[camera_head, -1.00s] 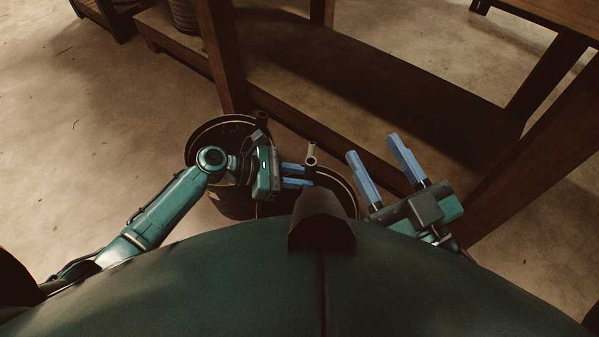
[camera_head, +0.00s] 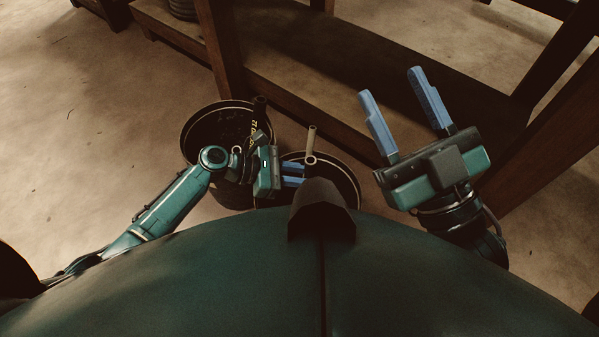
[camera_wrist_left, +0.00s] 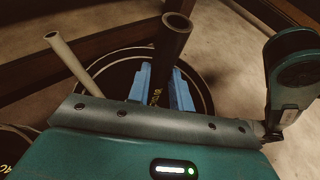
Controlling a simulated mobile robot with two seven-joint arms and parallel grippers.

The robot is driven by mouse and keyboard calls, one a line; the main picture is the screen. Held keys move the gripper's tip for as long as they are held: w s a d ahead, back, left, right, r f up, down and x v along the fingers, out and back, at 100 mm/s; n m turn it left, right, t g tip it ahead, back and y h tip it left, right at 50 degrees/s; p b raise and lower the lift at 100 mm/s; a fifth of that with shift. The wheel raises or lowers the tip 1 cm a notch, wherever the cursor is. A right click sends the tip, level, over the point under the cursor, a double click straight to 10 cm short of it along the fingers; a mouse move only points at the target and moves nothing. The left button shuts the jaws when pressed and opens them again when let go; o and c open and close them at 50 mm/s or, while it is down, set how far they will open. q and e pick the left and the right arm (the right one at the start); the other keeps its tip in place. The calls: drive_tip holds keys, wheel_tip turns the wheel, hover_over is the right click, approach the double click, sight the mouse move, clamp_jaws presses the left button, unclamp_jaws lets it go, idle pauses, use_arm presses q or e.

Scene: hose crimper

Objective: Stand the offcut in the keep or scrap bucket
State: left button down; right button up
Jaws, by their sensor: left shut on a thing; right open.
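My left gripper (camera_head: 303,175) is shut; its blue fingers point right, over the right bucket (camera_head: 352,178). In the left wrist view a dark open-ended tube (camera_wrist_left: 170,50), taken as the offcut, stands nearly upright between the fingers (camera_wrist_left: 160,85). A bucket rim (camera_wrist_left: 206,92) shows beneath. The head view does not show the grip clearly. A pale tube (camera_head: 311,140) stands close to the fingertips; a pale tube (camera_wrist_left: 72,66) also shows in the left wrist view. The left bucket (camera_head: 190,125) is partly hidden by my left arm. My right gripper (camera_head: 389,81) is open and empty.
The wooden bench's low shelf (camera_head: 330,95) and legs (camera_head: 219,45) stand just behind the buckets. Open floor (camera_head: 70,160) lies to the left.

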drive_tip(key=shift+r, duration=0.15)
use_arm(q)
drive_tip(key=c, duration=1.2)
unclamp_jaws()
drive_tip(key=shift+o, duration=0.2)
drive_tip(key=p+v, duration=0.5)
drive_tip(key=v, duration=0.8)
use_arm(e)
drive_tip(key=shift+s+a+f+m+g+h, duration=0.1)
drive_tip(key=shift+s+f+m+g+h, duration=0.15)
drive_tip(key=shift+f+m+h, duration=0.35)
drive_tip(key=shift+s+d+f+m+g+h, duration=0.1)
drive_tip(key=shift+f+m+g+h, duration=0.3)
drive_tip(key=shift+f+h, duration=0.4)
drive_tip(key=shift+s+a+f+m+g+h, duration=0.1)
drive_tip(key=shift+s+f+m+g+h, duration=0.15)
drive_tip(key=shift+f+m+h, duration=0.45)
use_arm(q)
drive_tip(key=shift+a, duration=0.2)
use_arm(e)
drive_tip(key=shift+f, duration=0.1)
